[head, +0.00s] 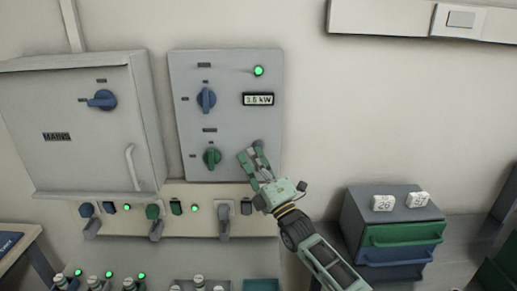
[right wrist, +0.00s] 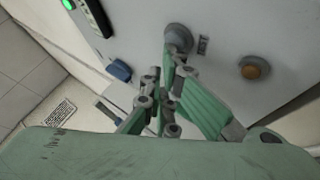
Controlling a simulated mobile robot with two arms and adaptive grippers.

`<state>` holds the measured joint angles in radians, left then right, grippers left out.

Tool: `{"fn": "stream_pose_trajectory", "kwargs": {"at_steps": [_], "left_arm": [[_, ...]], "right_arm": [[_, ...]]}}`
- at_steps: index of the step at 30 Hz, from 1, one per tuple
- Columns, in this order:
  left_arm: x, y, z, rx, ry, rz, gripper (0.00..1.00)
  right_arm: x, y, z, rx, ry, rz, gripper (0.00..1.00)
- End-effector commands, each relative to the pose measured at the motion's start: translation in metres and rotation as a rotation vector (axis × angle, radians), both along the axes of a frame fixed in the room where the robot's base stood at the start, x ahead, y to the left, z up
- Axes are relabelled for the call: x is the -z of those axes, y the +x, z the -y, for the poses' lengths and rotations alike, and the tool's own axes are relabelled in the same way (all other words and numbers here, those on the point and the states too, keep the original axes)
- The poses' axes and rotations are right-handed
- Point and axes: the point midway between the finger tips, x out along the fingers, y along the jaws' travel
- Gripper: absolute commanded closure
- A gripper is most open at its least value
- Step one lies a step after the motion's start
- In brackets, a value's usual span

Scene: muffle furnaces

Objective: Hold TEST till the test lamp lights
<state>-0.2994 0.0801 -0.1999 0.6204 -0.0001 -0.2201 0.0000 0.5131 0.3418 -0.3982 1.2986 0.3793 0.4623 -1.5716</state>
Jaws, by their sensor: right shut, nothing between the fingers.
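My right gripper (head: 252,152) is shut and empty at the lower right of the grey control panel (head: 235,130). In the right wrist view the closed fingertips (right wrist: 172,62) are at a round grey button (right wrist: 178,38); I cannot tell whether they press it. The arm and fingers cover this part of the panel in the head view. My left gripper is not in view.
The panel also has a lit green lamp (head: 259,71), a "3.5 kW" display (head: 258,99), a blue knob (head: 206,100) and a green knob (head: 212,157). The MAINS cabinet (head: 90,125) stands left. A drawer unit (head: 395,235) is at the right. The wall between is clear.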

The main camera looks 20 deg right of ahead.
Motion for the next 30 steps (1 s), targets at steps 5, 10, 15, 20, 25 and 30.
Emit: {"fn": "stream_pose_trajectory", "kwargs": {"at_steps": [5, 10, 15, 20, 25, 30], "left_arm": [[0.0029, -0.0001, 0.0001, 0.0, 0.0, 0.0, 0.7], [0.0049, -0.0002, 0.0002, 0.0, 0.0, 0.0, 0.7], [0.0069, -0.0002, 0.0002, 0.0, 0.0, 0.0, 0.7], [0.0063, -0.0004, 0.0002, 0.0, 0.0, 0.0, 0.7], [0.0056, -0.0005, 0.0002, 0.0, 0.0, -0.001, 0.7], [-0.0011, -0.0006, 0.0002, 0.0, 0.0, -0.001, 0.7]], "right_arm": [[0.0006, 0.0023, 0.0007, 0.0, 0.0, 0.0, 1.0], [0.0003, 0.0041, 0.0013, 0.001, 0.001, 0.001, 1.0], [-0.0004, 0.0061, 0.002, 0.001, 0.001, 0.002, 1.0], [-0.001, 0.0061, 0.002, 0.001, 0.001, 0.001, 1.0], [-0.0011, 0.0056, 0.0019, 0.001, 0.001, 0.001, 1.0], [-0.0018, 0.0, 0.0003, 0.0, 0.001, 0.0, 1.0]]}}
